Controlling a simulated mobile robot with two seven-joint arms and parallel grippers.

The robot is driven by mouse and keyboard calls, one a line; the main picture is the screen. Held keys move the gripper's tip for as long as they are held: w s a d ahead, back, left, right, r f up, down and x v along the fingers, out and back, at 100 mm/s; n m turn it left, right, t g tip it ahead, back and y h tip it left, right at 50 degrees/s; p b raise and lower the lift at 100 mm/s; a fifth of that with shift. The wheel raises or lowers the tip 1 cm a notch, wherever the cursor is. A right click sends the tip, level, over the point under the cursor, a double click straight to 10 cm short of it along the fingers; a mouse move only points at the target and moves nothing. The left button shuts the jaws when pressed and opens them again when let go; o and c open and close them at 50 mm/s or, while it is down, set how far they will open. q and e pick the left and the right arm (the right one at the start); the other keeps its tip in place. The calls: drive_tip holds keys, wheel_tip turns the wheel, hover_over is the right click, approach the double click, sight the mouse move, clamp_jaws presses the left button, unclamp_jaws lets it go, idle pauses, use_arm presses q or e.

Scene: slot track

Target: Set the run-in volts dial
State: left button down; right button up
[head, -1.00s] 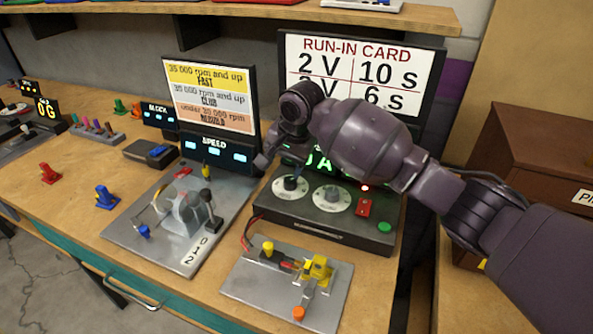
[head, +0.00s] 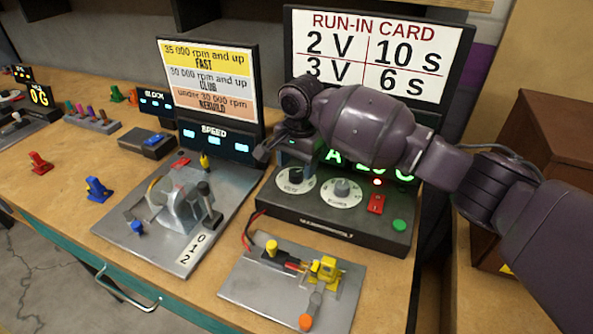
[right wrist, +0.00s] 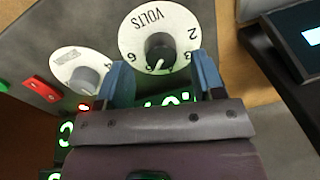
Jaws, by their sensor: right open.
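The volts dial (head: 295,179) is a white disc with a black knob on the dark sloped control box (head: 340,232). In the right wrist view the dial (right wrist: 133,33) appears upside down, with VOLTS and numbers around the knob (right wrist: 158,48). A pale mark on the knob points toward the bottom of that picture; the exact number is unclear. My right gripper (right wrist: 162,76) is open, its two blue fingers apart on either side of the knob in that view, with no clear contact. In the head view the right gripper (head: 270,150) is by the dial, partly hidden by its wrist. The left gripper is not in view.
A second white dial (head: 342,192), a red switch (head: 376,204) and a green button (head: 399,225) sit right of the volts dial. The run-in card (head: 378,55) reads 2 V 10 s, 3 V 6 s. A metal plate (head: 245,290) with a small motor lies in front.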

drive_tip(key=shift+a+f, duration=0.1)
drive_tip(key=shift+f, duration=1)
drive_tip(key=shift+c, duration=0.3)
